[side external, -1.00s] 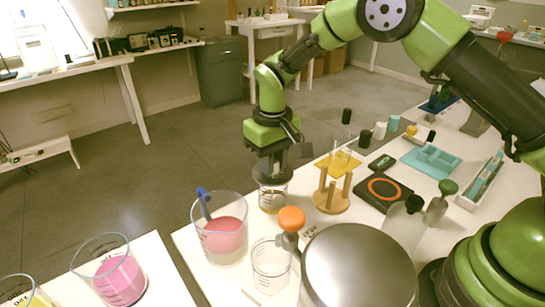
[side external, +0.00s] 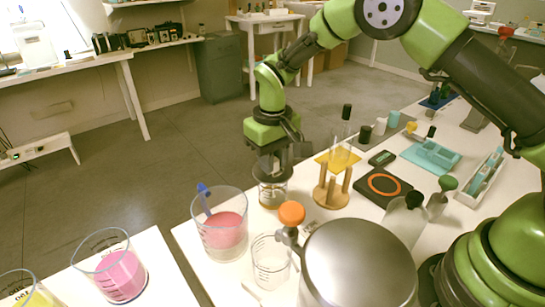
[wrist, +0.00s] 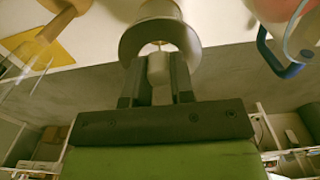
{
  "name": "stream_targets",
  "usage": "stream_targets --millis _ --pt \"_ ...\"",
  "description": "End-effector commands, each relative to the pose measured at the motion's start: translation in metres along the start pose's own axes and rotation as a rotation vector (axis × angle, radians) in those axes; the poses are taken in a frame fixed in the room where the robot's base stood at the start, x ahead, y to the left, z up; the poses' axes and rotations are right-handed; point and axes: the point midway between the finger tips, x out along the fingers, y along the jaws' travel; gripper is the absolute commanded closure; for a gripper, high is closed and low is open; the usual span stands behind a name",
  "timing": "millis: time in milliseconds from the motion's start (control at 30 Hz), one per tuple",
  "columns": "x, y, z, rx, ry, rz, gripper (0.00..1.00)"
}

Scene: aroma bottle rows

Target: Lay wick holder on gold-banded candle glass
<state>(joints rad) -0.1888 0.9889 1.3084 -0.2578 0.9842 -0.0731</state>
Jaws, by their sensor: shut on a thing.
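The candle glass (side external: 271,194) is a clear tumbler with dark marks and an amber tone low down. It stands upright near the table's far edge. My gripper (side external: 272,172) points down right over its mouth. In the wrist view my gripper (wrist: 158,85) is shut on a small pale piece, seemingly the wick holder (wrist: 158,68), held between the two dark fingers. A round pale rim lies just beyond the fingertips. I cannot tell whether the held piece touches the glass.
A beaker of pink liquid with a blue-handled tool (side external: 222,230) stands left of the glass. A wooden stand (side external: 331,190) is close on the right. An orange-topped item (side external: 291,213), a clear beaker (side external: 270,268) and a large metal pot (side external: 358,265) are in front.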

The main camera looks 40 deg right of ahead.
Motion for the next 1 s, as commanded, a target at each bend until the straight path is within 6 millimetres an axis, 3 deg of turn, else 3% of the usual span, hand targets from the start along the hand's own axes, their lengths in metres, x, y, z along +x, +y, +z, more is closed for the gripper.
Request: stream_targets --millis 467,500,600,767,800,900,1000 --pt "0.0011 0.0000 0.0000 0.000 0.000 0.000 1.00" --pt "0.0011 0.0000 0.0000 0.000 0.000 0.000 0.68" --pt "0.0011 0.0000 -0.0001 0.000 0.000 0.000 0.48" --pt "0.0011 0.0000 0.0000 0.000 0.000 0.000 0.48" --pt "0.0011 0.0000 0.0000 0.000 0.000 0.000 0.45" --pt "0.0011 0.0000 0.0000 0.000 0.000 0.000 0.27" --pt "0.0011 0.0000 0.0000 0.000 0.000 0.000 0.27"
